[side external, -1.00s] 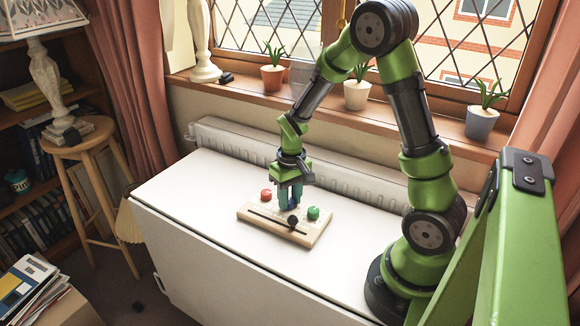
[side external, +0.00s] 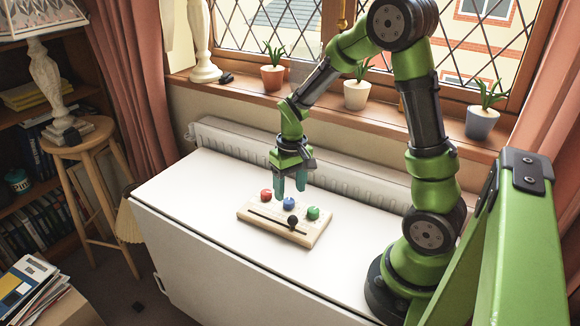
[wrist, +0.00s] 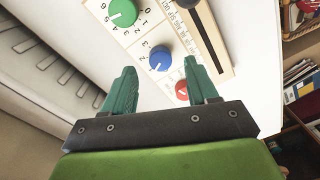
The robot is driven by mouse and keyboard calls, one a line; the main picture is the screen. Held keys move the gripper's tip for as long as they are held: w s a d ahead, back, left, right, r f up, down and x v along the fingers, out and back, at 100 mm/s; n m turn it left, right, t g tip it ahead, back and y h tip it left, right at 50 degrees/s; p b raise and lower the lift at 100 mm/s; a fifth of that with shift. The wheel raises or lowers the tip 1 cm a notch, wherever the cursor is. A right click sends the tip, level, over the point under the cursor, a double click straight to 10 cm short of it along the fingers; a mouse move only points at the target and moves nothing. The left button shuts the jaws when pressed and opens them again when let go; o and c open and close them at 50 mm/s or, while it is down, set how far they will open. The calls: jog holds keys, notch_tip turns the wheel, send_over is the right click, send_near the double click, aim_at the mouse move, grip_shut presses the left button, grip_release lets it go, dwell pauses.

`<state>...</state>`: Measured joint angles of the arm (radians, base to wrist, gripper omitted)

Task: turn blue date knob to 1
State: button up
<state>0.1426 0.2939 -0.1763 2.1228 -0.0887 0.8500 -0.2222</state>
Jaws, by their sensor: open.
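The blue knob (side external: 289,203) sits on a pale wooden panel (side external: 262,228), between a red knob (side external: 266,196) and a green knob (side external: 313,213). In the wrist view the blue knob (wrist: 161,56) has a white mark pointing to the lower left; a 2 and a 3 are printed beside it. I cannot tell which number the mark meets. My gripper (side external: 291,184) is open and empty, with teal fingers above and behind the blue knob, apart from it. In the wrist view the fingers (wrist: 160,78) spread to either side below the knob.
A black slider handle (side external: 292,221) stands in a slot along the panel's front. The white table (side external: 190,210) is clear around the panel. A radiator (side external: 240,142) and a windowsill with potted plants (side external: 357,93) lie behind.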

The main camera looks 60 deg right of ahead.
aim_at(291, 200)
notch_tip(291, 200, up, 13)
jog(key=shift+d+r, duration=0.15)
jog(key=shift+d, duration=0.1)
jog(key=s+a+r+t, duration=0.2)
jog(key=s+a+t, duration=0.1)
jog(key=a, duration=0.3)
jog(key=s+a+r+t+y, duration=0.1)
jog(key=s+a+r+t, duration=0.2)
jog(key=s+a, duration=0.3)
jog(key=shift+s+a+n+t+y, duration=0.2)
jog(key=shift+a+n+t+y, duration=0.15)
jog(key=shift+a+t, duration=0.2)
dwell(0.3)
